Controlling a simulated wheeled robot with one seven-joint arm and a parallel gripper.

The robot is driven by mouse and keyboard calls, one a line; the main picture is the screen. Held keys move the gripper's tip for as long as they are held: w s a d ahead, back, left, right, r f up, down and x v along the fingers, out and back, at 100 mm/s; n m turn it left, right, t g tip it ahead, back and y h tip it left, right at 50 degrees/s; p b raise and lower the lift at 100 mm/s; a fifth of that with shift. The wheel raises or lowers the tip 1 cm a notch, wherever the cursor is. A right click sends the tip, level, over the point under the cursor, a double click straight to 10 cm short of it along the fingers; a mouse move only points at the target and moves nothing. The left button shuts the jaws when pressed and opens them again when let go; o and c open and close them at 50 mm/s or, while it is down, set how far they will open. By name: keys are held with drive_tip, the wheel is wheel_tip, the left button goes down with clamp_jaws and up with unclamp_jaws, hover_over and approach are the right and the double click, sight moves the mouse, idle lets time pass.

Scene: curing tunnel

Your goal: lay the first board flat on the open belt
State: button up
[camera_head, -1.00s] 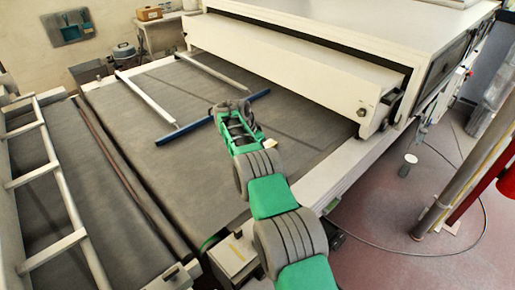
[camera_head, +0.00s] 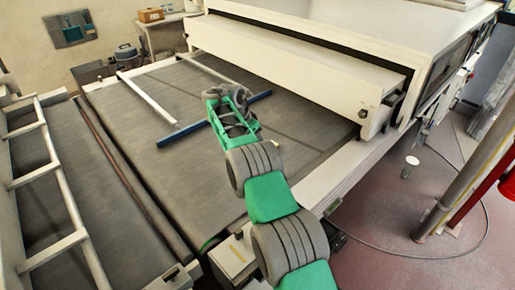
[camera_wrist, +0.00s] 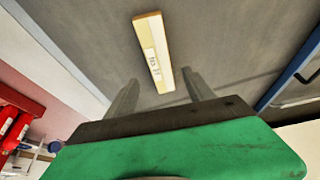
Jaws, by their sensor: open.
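A flat, narrow, pale yellow board (camera_wrist: 154,52) with a white printed label lies on the grey belt (camera_wrist: 225,35) in the wrist view. My gripper (camera_wrist: 158,78) is open, and its two fingers stand apart on either side of the board's near end. The board is not held; its nearest part may be hidden by my gripper body. In the head view, my gripper (camera_head: 226,98) is over the open belt (camera_head: 190,192), close to the blue bar.
A blue bar (camera_head: 182,133) with two pale rails crosses the belt just beyond my gripper; it also shows at right in the wrist view (camera_wrist: 292,70). The white tunnel housing (camera_head: 290,70) stands behind. A ladder-like frame (camera_head: 48,170) is at left. Bare belt lies left of my arm.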

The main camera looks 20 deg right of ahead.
drive_tip(key=s+a+r+n+t+y+p, duration=0.1)
drive_tip(key=s+a+r+n, duration=0.15)
drive_tip(key=s+r, duration=0.55)
drive_tip(key=s+a+r+n+t, duration=0.1)
drive_tip(key=s+r+n, duration=0.3)
drive_tip(key=r, duration=0.7)
drive_tip(key=s+a+f+n+y, duration=0.1)
drive_tip(key=s+a+f+n, duration=0.1)
drive_tip(key=s, duration=1)
drive_tip(key=s+a+f+n+t+y, duration=0.1)
drive_tip(key=s+a+n, duration=0.4)
drive_tip(key=s, duration=0.8)
drive_tip(key=shift+s+a+f+y, duration=0.25)
drive_tip(key=shift+a+f+y, duration=0.35)
drive_tip(key=shift+a+f, duration=0.35)
drive_tip(key=shift+a+r, duration=0.1)
drive_tip(key=shift+r, duration=0.05)
